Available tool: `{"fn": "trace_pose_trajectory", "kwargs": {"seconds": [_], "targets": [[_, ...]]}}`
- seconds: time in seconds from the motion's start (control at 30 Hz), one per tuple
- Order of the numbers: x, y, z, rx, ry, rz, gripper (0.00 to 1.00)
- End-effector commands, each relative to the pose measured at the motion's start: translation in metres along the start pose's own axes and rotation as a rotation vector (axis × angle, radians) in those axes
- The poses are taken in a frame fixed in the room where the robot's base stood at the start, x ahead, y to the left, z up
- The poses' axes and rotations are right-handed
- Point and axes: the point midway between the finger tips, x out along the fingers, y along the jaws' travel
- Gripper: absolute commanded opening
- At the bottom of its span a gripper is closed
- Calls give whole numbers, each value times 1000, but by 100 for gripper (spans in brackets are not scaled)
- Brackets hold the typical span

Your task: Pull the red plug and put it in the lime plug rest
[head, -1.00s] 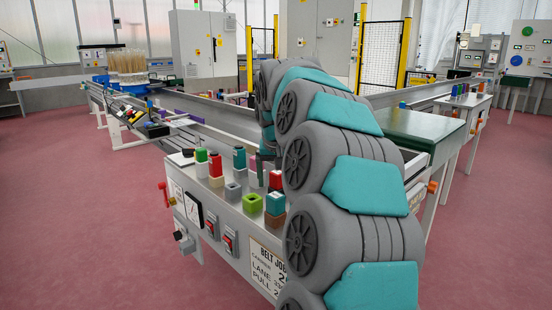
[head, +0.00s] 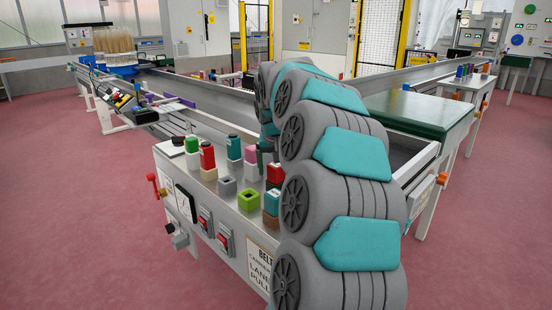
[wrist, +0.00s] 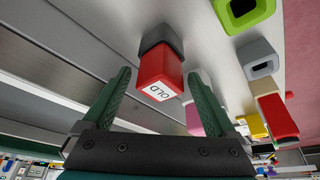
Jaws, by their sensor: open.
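The red plug (wrist: 162,77), labelled "OLD", stands in a dark grey socket (wrist: 162,38) in the wrist view. In the head view a red plug (head: 274,172), partly hidden by my arm, seems to be the same one. My gripper (wrist: 157,82) is open, its green fingers on either side of the red plug in the picture. I cannot tell whether they touch it. The lime plug rest (wrist: 243,10) is an empty square holder at the top right of the wrist view. It also shows in the head view (head: 248,199), on the panel top.
An empty grey rest (head: 227,186) sits beside the lime one. Another red plug (head: 207,155), a teal plug (head: 234,147) and a green plug (head: 192,145) stand nearby. A teal plug in a brown holder (head: 271,221) is near my arm. A conveyor runs behind the panel.

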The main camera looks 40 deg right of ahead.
Motion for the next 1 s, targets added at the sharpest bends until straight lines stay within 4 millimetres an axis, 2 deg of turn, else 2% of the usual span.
{"fn": "trace_pose_trajectory", "kwargs": {"seconds": [0.17, 0.43, 1.0], "targets": [[18, 0, 0, 0, 1, 0, 92], [21, 0, -1, 0, 2, -1, 92], [21, 0, 0, 0, 2, -1, 28]]}}
